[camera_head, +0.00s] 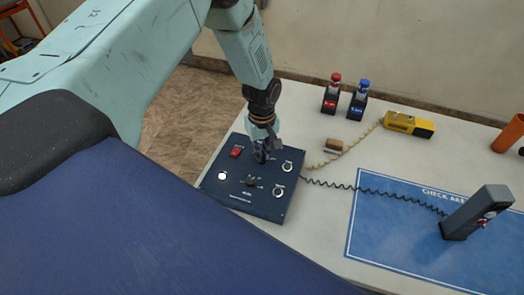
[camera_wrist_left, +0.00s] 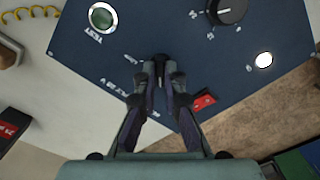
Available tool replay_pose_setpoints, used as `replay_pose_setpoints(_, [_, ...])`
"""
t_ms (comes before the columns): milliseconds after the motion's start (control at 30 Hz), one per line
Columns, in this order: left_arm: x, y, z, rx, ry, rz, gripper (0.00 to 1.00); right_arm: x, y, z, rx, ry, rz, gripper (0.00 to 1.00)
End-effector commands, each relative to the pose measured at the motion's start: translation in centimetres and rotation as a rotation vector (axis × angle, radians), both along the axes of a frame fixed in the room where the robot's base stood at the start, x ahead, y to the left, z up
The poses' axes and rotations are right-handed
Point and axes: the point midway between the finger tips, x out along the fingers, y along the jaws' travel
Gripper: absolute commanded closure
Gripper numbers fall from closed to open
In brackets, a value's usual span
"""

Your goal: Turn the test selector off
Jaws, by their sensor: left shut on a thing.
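The dark blue control panel (camera_head: 222,198) lies on the white table. My left gripper (camera_head: 262,157) reaches down from above to its far middle part. In the left wrist view my left gripper (camera_wrist_left: 161,75) has its fingers closed together on a small black selector (camera_wrist_left: 160,59), mostly hidden between the fingertips. White markings lie beside it on the panel; which one it points to cannot be told. A larger black knob (camera_head: 251,181) stands apart nearer the front, and also shows in the left wrist view (camera_wrist_left: 228,10). My right gripper is not in view.
The panel also has a red switch (camera_head: 236,151), a lit white lamp (camera_head: 222,176) and a round green button (camera_wrist_left: 102,17). A yellow device (camera_head: 408,124), a grey handset (camera_head: 476,212) and red-capped (camera_head: 331,93) and blue-capped (camera_head: 358,99) items stand to the right.

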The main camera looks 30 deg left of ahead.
Motion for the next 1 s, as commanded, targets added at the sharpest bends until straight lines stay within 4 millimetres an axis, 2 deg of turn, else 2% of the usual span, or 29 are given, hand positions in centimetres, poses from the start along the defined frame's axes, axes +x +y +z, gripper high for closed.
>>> replay_pose_setpoints(600, [0.2, 0.03, 0.13, 0.001, -0.005, -0.551, 1.0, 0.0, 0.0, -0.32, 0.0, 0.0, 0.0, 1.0])
replay_pose_setpoints(1000, [0.24, 0.04, 0.19, 0.001, -0.006, -0.746, 1.0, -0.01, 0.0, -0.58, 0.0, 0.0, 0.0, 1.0])
